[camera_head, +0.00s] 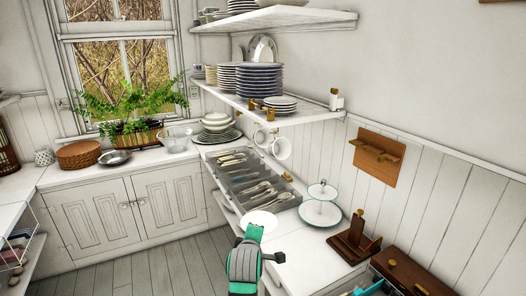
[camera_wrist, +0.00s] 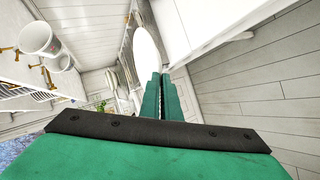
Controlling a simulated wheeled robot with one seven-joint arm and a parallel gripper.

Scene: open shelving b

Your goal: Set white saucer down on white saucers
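A white saucer (camera_head: 260,219) is at the tip of my green gripper (camera_head: 254,232) in the head view, low over the front edge of the counter beside the cutlery tray. In the wrist view the saucer (camera_wrist: 147,50) stands out beyond my gripper (camera_wrist: 161,76), whose two fingers are close together on its rim. A short stack of white saucers (camera_head: 281,101) sits on the middle wall shelf near its right end, above and behind my gripper. The stack is not clearly seen in the wrist view.
The shelf (camera_head: 305,115) also holds tall plate stacks (camera_head: 259,80) left of the saucers, with small brass-coloured items in front. White mugs (camera_head: 282,148) hang beneath. A cutlery tray (camera_head: 250,180), a tiered stand (camera_head: 320,210) and a wooden holder (camera_head: 354,240) occupy the counter. An upper shelf (camera_head: 280,18) hangs overhead.

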